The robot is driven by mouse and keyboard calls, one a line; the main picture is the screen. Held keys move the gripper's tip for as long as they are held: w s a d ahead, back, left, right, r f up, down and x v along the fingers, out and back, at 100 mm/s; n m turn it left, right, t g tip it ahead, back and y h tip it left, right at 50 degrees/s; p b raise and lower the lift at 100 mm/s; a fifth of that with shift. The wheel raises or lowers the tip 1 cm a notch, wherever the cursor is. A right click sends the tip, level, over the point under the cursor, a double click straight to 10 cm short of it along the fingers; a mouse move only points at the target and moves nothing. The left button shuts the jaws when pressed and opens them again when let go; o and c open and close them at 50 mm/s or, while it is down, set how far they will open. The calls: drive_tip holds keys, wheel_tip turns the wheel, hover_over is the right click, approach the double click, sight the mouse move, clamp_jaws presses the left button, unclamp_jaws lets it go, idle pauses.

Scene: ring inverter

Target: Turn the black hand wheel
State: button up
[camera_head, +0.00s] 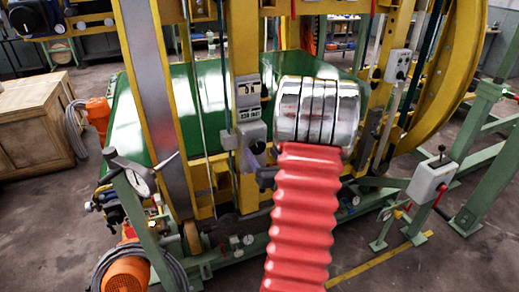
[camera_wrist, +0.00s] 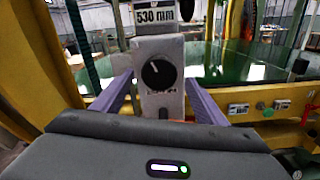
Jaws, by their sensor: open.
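The black hand wheel (camera_wrist: 158,73) shows in the wrist view as a round black knob with a white mark, on the front of a grey block (camera_wrist: 160,42) labelled 530 mm. My gripper (camera_wrist: 160,80) is open, with one purple finger on each side of the wheel. Whether the fingers touch it, I cannot tell. In the head view the grey block (camera_head: 248,132) sits on a yellow upright, and my gripper (camera_head: 258,150) is just in front of it.
Shiny metal rings (camera_head: 318,108) stand close right of the block. The yellow upright (camera_head: 243,60) and green drum (camera_head: 200,95) lie around and behind it. A grey control box (camera_head: 432,182) is at right, a dial gauge (camera_head: 138,183) and a wooden crate (camera_head: 38,122) at left.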

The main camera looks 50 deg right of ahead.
sight(259, 149)
drive_tip(key=shift+x, duration=1.9)
drive_tip(key=shift+c, duration=0.3)
drive_tip(key=c, duration=0.9)
drive_tip(key=shift+d, duration=0.3)
drive_tip(key=shift+c, duration=0.5)
drive_tip(key=shift+a, duration=0.2)
drive_tip(key=shift+m, duration=0.4)
